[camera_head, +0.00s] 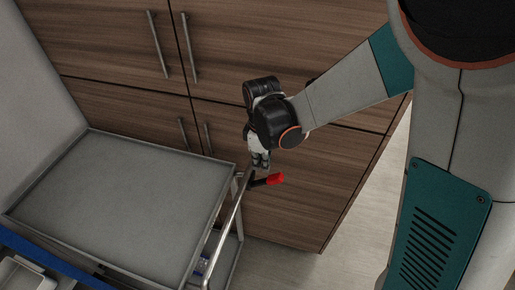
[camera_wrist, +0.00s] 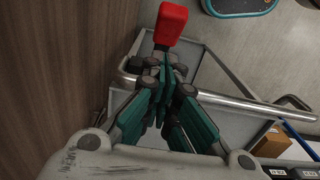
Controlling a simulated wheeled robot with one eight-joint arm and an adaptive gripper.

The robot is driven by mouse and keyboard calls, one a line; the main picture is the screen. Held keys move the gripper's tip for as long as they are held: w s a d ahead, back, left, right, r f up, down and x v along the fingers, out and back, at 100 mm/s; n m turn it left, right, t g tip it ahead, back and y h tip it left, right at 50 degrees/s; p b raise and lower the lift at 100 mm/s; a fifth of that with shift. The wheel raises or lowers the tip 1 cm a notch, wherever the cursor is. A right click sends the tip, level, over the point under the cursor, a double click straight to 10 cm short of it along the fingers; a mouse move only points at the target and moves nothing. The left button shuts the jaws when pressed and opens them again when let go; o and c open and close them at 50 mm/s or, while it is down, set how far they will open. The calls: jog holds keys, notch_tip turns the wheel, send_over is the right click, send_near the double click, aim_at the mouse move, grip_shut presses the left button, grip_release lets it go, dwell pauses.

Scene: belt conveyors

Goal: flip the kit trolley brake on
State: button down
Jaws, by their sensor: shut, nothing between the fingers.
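The kit trolley (camera_head: 120,190) is a grey metal cart with a raised-rim top tray and a lower shelf, at the lower left of the head view. Its brake lever (camera_head: 274,179) has a red grip on a dark arm and sticks out to the right by the handle rail (camera_head: 229,222). In the wrist view the red grip (camera_wrist: 171,24) is at the top, just beyond the fingertips. My gripper (camera_head: 261,163) is shut and empty, just above the lever's dark arm. In the wrist view my gripper (camera_wrist: 165,72) hides the lever's base. Whether the fingers touch the lever I cannot tell.
Wooden cabinets (camera_head: 295,190) with metal handles stand close behind the trolley and gripper. A brown box (camera_wrist: 270,139) and blue items sit on the trolley's lower level. A blue edge (camera_head: 40,258) runs at the lower left. Open floor (camera_head: 362,200) lies to the right.

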jog(key=shift+s+d+f, duration=0.25)
jog(key=shift+d+f, duration=0.6)
